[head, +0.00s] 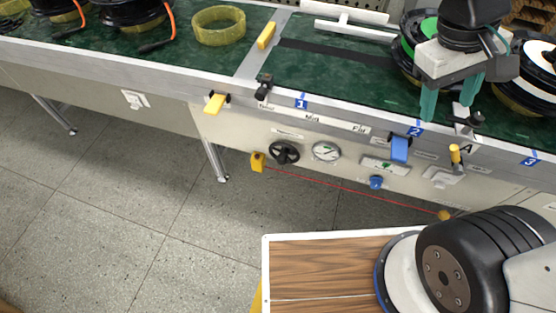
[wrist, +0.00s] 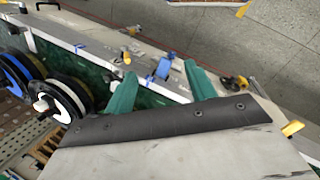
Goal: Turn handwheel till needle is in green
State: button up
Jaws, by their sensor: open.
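The black handwheel (head: 284,152) is on the front panel of the conveyor bench in the head view. The round gauge (head: 326,152) sits just right of it, with a white face and a green patch. Its needle is too small to read. My gripper (head: 447,112) is above the bench's front rail near label 2, right of and higher than the handwheel. Its two teal fingers point down, apart, with nothing seen between them. In the wrist view the teal fingers (wrist: 162,92) are spread over the bench edge.
A blue lever (head: 400,149), a blue knob (head: 376,183) and a yellow-topped lever (head: 455,154) are on the panel right of the gauge. A red cord (head: 340,189) runs below. A wood-topped surface (head: 320,268) stands in front. The floor (head: 120,190) at left is clear.

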jog(key=w+a+f+n+h, duration=0.3)
jog(key=w+f+n+h, duration=0.3)
jog(key=w+f, duration=0.4)
jog(key=n+t, duration=1.2)
jog(key=n, duration=0.3)
send_over(281, 162)
jog(key=s+d, duration=0.3)
jog(key=d, duration=0.3)
notch_tip(281, 162, down, 24)
jog(key=f, duration=0.1)
jog(key=s+a+f+n+t+y, duration=0.1)
jog(key=s+a+f+n+y, duration=0.2)
jog(key=f, duration=0.5)
jog(key=s+a+f+n+t+y, duration=0.1)
jog(key=a+f+n+y, duration=0.3)
jog(key=f, duration=0.3)
jog(key=shift+h, duration=0.3)
jog(key=x, duration=0.8)
jog(key=shift+a+r, duration=0.15)
jog(key=shift+a, duration=0.15)
jog(key=c, duration=1)
